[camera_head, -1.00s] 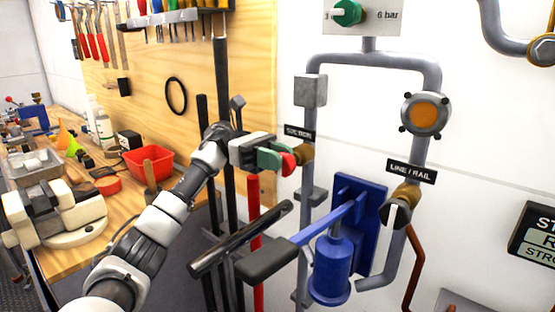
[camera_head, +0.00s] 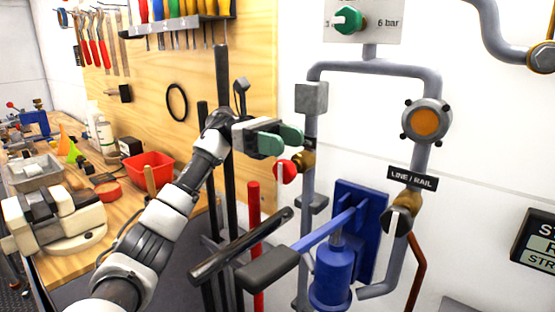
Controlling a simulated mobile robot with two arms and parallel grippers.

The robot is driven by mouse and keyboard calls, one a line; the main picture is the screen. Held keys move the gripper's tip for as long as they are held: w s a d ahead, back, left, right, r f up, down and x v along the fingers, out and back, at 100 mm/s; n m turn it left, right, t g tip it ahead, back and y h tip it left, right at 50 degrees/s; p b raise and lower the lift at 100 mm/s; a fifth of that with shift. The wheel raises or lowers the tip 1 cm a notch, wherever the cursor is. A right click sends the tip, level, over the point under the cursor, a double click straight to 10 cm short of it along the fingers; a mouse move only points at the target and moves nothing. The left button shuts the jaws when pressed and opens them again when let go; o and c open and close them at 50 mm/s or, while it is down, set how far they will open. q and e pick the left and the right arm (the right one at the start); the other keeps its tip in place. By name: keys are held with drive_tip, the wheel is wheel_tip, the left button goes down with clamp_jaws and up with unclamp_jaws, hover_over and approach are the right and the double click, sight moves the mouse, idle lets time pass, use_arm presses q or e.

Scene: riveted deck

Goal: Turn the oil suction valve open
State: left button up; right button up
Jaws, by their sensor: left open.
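The suction valve has a brass body (camera_head: 305,160) on the left grey pipe and a red hub (camera_head: 286,170) on its left side. A pale lever (camera_head: 279,192) hangs straight down from the hub. My left gripper (camera_head: 283,141) has green finger pads and comes in from the left. It is open and empty, just above the red hub and apart from the lever. It hides the suction label. My right gripper is not in view.
A blue hand pump (camera_head: 332,272) with a black-gripped lever (camera_head: 268,268) stands below. The line/rail valve (camera_head: 400,212) is to the right, under a round orange-faced fitting (camera_head: 427,121). A workbench with a red bin (camera_head: 150,172) is at left.

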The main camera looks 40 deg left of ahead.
use_arm(q)
drive_tip(key=d+r, duration=0.6)
drive_tip(key=d, duration=0.4)
drive_tip(key=shift+w+d, duration=0.15)
drive_tip(key=shift+d, duration=0.1)
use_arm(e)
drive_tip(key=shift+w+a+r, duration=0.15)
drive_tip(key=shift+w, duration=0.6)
